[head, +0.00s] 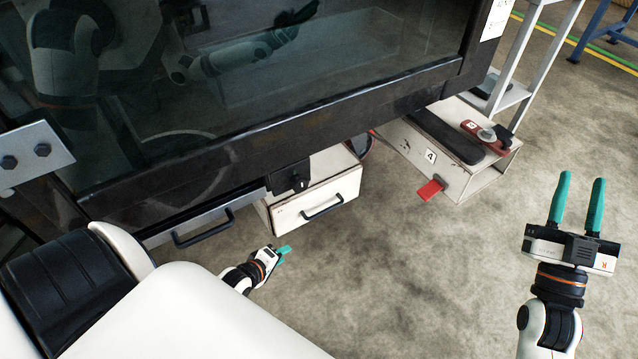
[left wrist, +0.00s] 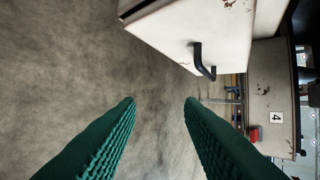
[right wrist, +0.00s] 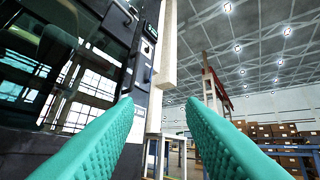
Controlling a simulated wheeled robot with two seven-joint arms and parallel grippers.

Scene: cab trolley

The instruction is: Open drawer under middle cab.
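The white drawer (head: 290,216) sits under the dark glass-fronted cab (head: 330,105), with a black bar handle (head: 323,208) on its front. The drawer (left wrist: 195,25) and its handle (left wrist: 203,62) also show at the upper right of the left wrist view. My left gripper (head: 286,250) is low, in front of and below the drawer front in the head view. Its green fingers (left wrist: 160,102) are open, with only floor between them, and apart from the handle. My right gripper (head: 578,200) is raised at the right, open and empty, with its fingers (right wrist: 160,104) pointing away from the drawer.
A grey drawer with a black handle (head: 204,228) is to the left under the cab. A white box marked 4 (head: 415,158), with a red tab (head: 430,190), stands to the right. A white trolley frame (head: 515,60) is behind it. The concrete floor (head: 410,270) in front is clear.

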